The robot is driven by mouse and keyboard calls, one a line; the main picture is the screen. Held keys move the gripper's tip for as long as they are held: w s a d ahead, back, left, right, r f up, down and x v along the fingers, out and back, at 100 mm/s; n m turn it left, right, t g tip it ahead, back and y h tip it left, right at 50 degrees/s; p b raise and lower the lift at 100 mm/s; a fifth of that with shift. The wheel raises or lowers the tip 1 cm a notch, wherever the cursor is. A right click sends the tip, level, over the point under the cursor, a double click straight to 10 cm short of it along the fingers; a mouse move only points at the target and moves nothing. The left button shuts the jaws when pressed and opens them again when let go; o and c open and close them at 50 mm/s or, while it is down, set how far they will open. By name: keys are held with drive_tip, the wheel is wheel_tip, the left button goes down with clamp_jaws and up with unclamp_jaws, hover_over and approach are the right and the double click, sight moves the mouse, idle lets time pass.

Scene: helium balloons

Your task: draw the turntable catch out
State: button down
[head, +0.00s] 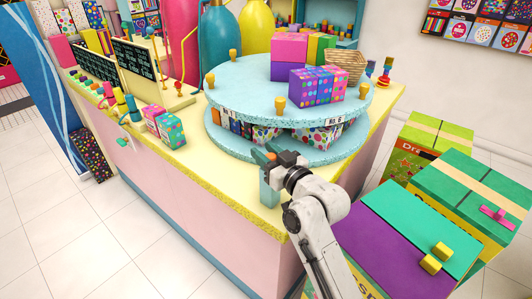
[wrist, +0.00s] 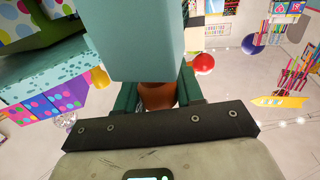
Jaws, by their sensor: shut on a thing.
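The turntable (head: 238,88) is a two-level, pale blue speckled round stand with yellow knobs on its upper rim. It stands on the yellow counter. My gripper (head: 271,155) is at its near edge, above the counter's front edge. A pale blue upright block (head: 268,190) shows just below my fingers and seems to be part of the catch. In the wrist view this block (wrist: 142,40) fills the top middle. My dark teal fingers (wrist: 158,88) close on an orange-brown part (wrist: 158,97), seemingly the catch's knob. The fingers and block hide much of the grip.
Dotted boxes (head: 316,86) and a basket (head: 345,66) sit on the turntable, with more boxes on its lower level. Large cartons (head: 405,225) stand close on the right of my arm. Small boxes (head: 165,125) sit left on the counter. The tiled floor at left is clear.

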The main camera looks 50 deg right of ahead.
drive_tip(key=shift+r+p, duration=0.8)
drive_tip(key=shift+r, duration=0.6)
drive_tip(key=c, duration=0.8)
unclamp_jaws()
drive_tip(key=shift+s+a+f, duration=0.1)
drive_tip(key=shift+s+f, duration=0.05)
drive_tip(key=shift+s, duration=0.4)
drive_tip(key=shift+b+v, duration=1.25)
drive_tip(key=shift+v, duration=3.65)
